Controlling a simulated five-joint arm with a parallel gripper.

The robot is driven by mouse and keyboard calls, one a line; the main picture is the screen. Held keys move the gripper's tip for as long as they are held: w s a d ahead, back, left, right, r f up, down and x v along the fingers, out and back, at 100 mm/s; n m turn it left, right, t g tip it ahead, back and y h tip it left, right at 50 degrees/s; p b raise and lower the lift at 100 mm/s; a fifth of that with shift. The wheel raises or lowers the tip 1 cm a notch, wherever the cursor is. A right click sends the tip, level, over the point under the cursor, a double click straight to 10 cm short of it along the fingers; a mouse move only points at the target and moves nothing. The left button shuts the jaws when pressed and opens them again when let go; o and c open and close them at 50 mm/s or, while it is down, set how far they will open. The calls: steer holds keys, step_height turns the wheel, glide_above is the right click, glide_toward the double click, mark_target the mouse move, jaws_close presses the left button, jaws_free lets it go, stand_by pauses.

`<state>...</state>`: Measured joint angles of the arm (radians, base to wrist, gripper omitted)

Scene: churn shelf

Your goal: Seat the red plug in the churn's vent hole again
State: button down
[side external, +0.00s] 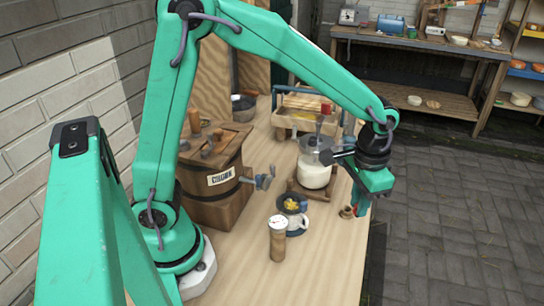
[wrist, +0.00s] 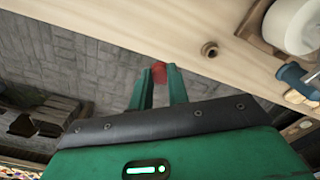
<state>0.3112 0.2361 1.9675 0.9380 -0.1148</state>
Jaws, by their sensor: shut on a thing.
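The red plug (wrist: 159,73) is between my gripper's (wrist: 160,85) two fingertips in the wrist view, and the gripper is shut on it. In the side view my gripper (side external: 361,203) points down at the table's right edge, and I cannot make out the plug there. A wooden tub with a label (side external: 222,177), which seems to read as churn, stands at the left with a crank on its right side. Its vent hole cannot be made out. My gripper is well to the right of it, apart from it.
A small brass-coloured ring (side external: 347,212) lies on the table beside my gripper. A white-filled jar (side external: 314,174) on a wooden base, a mug (side external: 297,222) and a cork-coloured cylinder (side external: 277,240) stand between tub and gripper. The table's front is clear.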

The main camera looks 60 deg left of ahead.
steer(key=s+a+r+n, duration=0.1)
steer(key=a+r, duration=0.2)
steer(key=a, duration=0.3)
steer(key=s+a+r+n, duration=0.2)
steer(key=a+r, duration=0.1)
steer(key=a, duration=0.4)
steer(key=s+a+r+n, duration=0.2)
steer(key=s+a+r, duration=0.1)
steer(key=s+a, duration=0.1)
steer(key=s+a+r+n, duration=0.1)
steer(key=s+a+r, duration=0.2)
steer(key=s+a, duration=0.2)
steer(key=s+a+r+n, duration=0.2)
steer(key=s+a+r, duration=0.1)
steer(key=s+a, duration=0.2)
steer(key=shift+s+n, duration=0.3)
steer(key=shift+s, duration=0.65)
steer(key=s+r+n, duration=0.2)
steer(key=s+n, duration=0.1)
steer(key=s, duration=0.7)
steer(key=shift+s+d+r, duration=0.3)
steer(key=shift+s+r, duration=0.1)
steer(key=shift+f, duration=0.2)
steer(key=shift+f, duration=2.1)
